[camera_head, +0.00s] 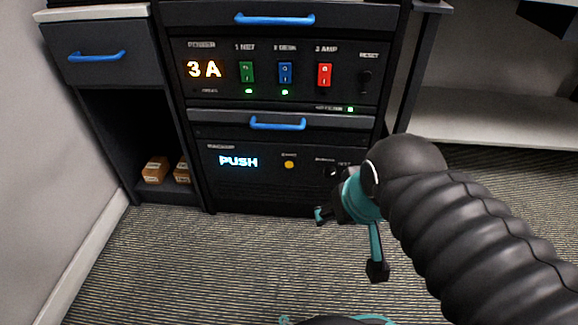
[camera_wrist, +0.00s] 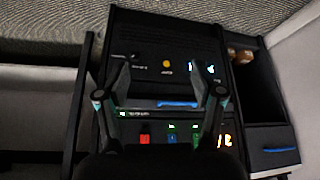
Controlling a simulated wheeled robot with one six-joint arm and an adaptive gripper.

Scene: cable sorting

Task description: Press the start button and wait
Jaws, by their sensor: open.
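The start button is a small round yellow button (camera_head: 289,164) on the lower black panel of the cabinet. Left of it a lit display (camera_head: 238,161) reads "PUSH". The button also shows in the wrist view (camera_wrist: 167,63), where the picture is turned over, between and beyond my fingertips. My gripper (camera_head: 348,242) is open and empty, in front of the lower panel and to the right of the button. In the wrist view its two fingers (camera_wrist: 158,88) are spread wide. It appears apart from the button.
The upper panel (camera_head: 275,97) has an orange "3 A" display and green, blue and red switches (camera_head: 324,75). Blue-handled drawers (camera_head: 277,123) lie above the lower panel. Small brown boxes (camera_head: 155,170) sit in the left shelf. A grey wall (camera_head: 40,180) bounds the left; carpet is open in front.

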